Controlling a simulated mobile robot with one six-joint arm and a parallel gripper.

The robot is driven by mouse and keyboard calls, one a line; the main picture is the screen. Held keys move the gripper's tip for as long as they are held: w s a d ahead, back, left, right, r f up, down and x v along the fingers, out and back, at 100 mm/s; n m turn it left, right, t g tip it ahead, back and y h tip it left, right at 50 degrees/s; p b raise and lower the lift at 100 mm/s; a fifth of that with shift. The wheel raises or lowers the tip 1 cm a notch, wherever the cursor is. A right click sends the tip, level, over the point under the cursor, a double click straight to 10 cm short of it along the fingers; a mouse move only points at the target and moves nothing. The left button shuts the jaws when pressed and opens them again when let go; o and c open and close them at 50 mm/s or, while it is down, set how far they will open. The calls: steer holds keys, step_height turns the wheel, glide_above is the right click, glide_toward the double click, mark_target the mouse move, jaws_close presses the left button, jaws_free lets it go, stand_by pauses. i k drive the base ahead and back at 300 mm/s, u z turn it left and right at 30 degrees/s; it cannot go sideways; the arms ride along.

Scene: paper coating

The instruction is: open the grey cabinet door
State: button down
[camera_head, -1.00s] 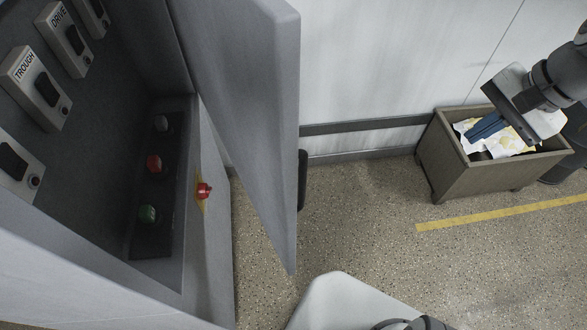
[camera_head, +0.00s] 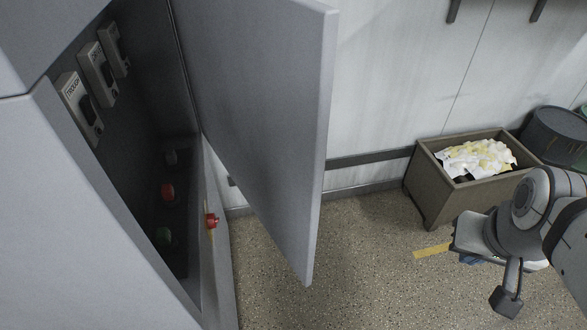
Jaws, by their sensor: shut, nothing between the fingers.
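The grey cabinet door (camera_head: 265,120) stands wide open, swung out to the right of the cabinet (camera_head: 60,190). The cabinet's inside shows, with several labelled switch boxes and a red button (camera_head: 168,192) and a green button (camera_head: 163,236). The door's handle is not visible. My gripper (camera_head: 468,261) is at the lower right, well apart from the door. It is shut and empty; a little of its blue fingers shows below its body, and the arm hides the rest.
A wooden crate (camera_head: 437,195) holding crumpled yellow-white paper stands by the wall, with a dark round bin (camera_head: 555,137) to its right. A red knob (camera_head: 211,221) sticks out beside the cabinet opening. Speckled floor (camera_head: 365,265) is free between the door and my arm.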

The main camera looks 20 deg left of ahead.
mark_target(259, 73)
steer(key=u, duration=2.6)
steer(key=k, duration=1.65)
steer(key=z, duration=0.75)
steer(key=i, duration=1.5)
